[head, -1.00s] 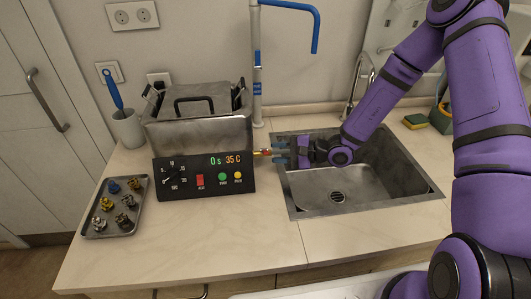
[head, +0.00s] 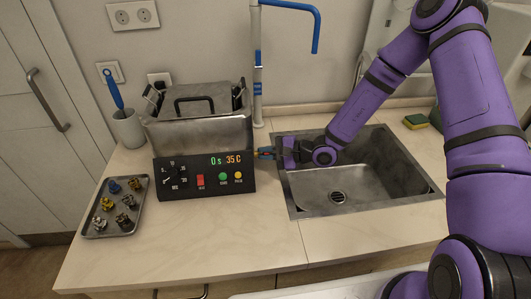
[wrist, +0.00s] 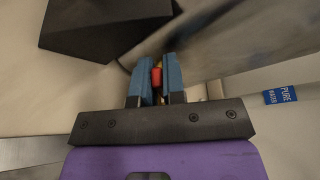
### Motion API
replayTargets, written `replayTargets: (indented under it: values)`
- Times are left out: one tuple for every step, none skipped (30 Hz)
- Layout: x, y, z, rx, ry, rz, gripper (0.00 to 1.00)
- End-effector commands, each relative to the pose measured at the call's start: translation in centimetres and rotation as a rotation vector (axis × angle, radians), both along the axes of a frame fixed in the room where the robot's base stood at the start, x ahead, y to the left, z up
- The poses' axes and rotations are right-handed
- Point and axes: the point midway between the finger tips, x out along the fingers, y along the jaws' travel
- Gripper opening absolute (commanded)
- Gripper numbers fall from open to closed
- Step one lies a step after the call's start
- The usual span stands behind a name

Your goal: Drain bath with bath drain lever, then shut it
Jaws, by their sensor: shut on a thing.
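The bath (head: 200,133) is a metal tank with a lidded top on a black control panel (head: 205,176); its display reads 0 s and 35 C. The bath drain lever is at the bath's right side, mostly hidden by my gripper in the head view. In the wrist view the lever's red part (wrist: 156,77) shows between the blue fingertips. My gripper (head: 266,152) reaches in from the right, over the sink's left edge, and is shut on the lever. It also shows in the wrist view (wrist: 155,80).
The sink (head: 350,185) is right of the bath, with a drain in its floor. A tray (head: 92,230) of several small metal parts lies at left. A cup with a blue-handled brush (head: 127,129) stands behind it. A pole with a blue spout (head: 257,70) rises behind the bath.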

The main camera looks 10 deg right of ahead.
Motion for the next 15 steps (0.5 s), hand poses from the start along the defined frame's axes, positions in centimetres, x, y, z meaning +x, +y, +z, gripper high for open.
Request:
replayTargets:
  values:
    - [-0.02, -0.01, 0.00, 0.000, 0.001, 0.000, 0.00]
    - [-0.01, -0.01, 0.02, -0.001, 0.003, 0.001, 0.00]
    - [0.01, -0.01, 0.03, -0.001, 0.006, 0.000, 0.00]
    - [0.01, 0.00, 0.05, -0.001, 0.010, 0.001, 0.00]
    - [0.03, 0.00, 0.09, -0.001, 0.017, 0.000, 0.00]
    - [0.06, 0.01, 0.14, -0.001, 0.025, 0.002, 0.00]
    - [0.08, 0.02, 0.19, -0.001, 0.033, 0.002, 0.00]
    - [0.11, 0.03, 0.24, -0.001, 0.044, 0.002, 0.00]
    - [0.16, 0.04, 0.31, -0.001, 0.060, 0.002, 0.00]
    - [0.19, 0.05, 0.36, -0.001, 0.074, 0.002, 0.00]
    - [0.24, 0.05, 0.41, -0.001, 0.092, 0.002, 0.00]
    - [0.30, 0.05, 0.49, -0.002, 0.117, 0.002, 0.00]
    - [0.35, 0.04, 0.57, -0.002, 0.137, 0.002, 0.00]
    - [0.44, 0.02, 0.66, -0.002, 0.158, 0.002, 0.00]
    - [0.56, 0.00, 0.77, -0.002, 0.188, 0.001, 0.00]
